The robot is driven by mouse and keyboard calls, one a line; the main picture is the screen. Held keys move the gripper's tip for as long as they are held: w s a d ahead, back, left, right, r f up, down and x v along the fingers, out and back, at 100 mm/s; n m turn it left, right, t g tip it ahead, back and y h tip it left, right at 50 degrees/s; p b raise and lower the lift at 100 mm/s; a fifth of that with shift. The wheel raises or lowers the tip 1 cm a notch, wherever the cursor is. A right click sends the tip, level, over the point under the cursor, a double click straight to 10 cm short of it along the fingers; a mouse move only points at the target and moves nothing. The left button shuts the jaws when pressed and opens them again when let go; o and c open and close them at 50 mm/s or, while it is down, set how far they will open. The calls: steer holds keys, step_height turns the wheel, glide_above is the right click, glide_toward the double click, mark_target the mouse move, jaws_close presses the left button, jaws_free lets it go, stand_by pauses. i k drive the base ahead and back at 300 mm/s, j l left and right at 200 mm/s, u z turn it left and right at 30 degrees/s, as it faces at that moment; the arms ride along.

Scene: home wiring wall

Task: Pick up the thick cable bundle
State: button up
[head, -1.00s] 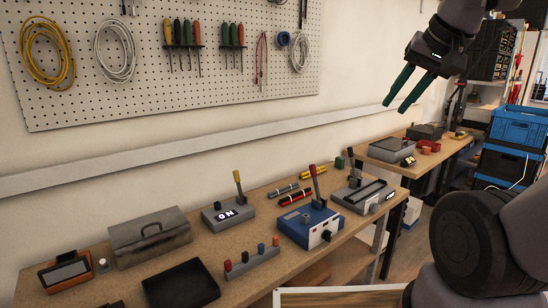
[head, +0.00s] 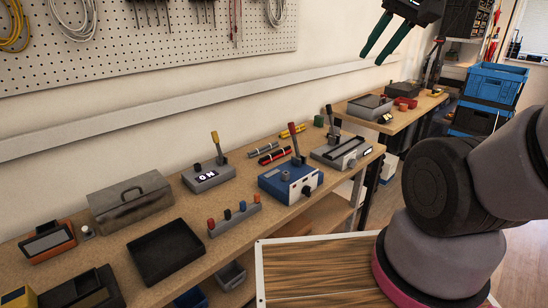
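Several short cable bundles lie on the workbench, near the wall. The red one looks about as thick as any; I cannot tell surely which is the thick one. My gripper (head: 374,60) is at the top of the head view, with two green fingers apart and nothing between them. It is above and to the right of the bundles, well clear of them.
A black tray (head: 165,252) and grey toolbox (head: 130,205) are farther left. The pegboard wall (head: 150,50) rises behind the bench.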

mark_target(271, 158)
steer(key=l+u, duration=0.1)
steer(key=u, duration=0.55)
steer(key=i+l+u, duration=0.15)
steer(key=l+u, duration=0.4)
steer(key=l, duration=0.3)
steer(key=i+l+u, duration=0.1)
steer(key=l+u, duration=0.2)
steer(key=l, duration=0.15)
steer(key=l+u, duration=0.15)
steer(key=l, duration=1.85)
